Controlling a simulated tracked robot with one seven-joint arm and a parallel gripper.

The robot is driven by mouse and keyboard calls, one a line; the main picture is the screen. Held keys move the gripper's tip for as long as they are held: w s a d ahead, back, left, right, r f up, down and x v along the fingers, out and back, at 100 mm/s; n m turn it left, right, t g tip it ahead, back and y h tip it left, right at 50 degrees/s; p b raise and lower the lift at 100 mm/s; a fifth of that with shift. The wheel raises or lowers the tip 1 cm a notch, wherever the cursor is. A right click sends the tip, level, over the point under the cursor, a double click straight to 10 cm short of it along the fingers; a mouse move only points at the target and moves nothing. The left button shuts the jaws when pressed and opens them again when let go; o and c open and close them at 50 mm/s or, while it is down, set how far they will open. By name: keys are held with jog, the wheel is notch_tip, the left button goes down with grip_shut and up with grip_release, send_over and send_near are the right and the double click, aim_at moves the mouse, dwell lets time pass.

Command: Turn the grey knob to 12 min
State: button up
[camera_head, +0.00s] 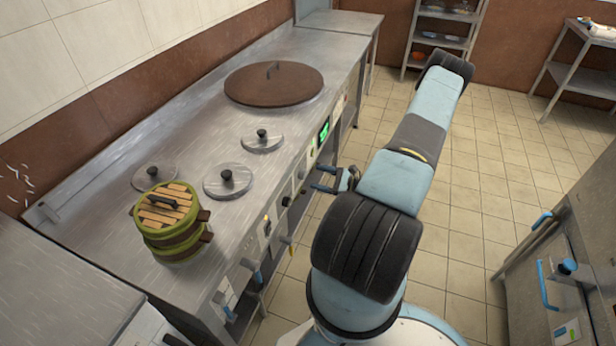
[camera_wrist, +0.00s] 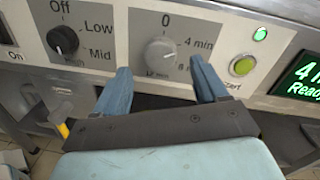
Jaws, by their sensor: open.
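The grey knob (camera_wrist: 160,54) is on the front panel of the stove, in the middle of the wrist view. Its dial shows 0 at the top and 4 min at the upper right; other marks below are partly visible and hard to read. My gripper (camera_wrist: 159,78) is open, its two blue fingers below and to either side of the knob, not visibly touching it. In the head view my gripper (camera_head: 328,179) is beside the panel's front. The display (camera_wrist: 302,80) right of the knob reads "4" with "Ready" below, cut off by the frame edge.
A black knob (camera_wrist: 63,40) marked Off, Low and Mid is left of the grey knob. The steel counter (camera_head: 110,130) holds a green steamer (camera_head: 172,225) and several lids.

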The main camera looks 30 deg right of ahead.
aim_at(305, 175)
jog(key=shift+x, duration=2.2)
jog(key=shift+c, duration=0.3)
jog(key=c, duration=0.9)
jog(key=shift+a, duration=0.35)
jog(key=shift+c, duration=0.5)
jog(key=shift+s+d, duration=0.1)
jog(key=shift+d, duration=0.1)
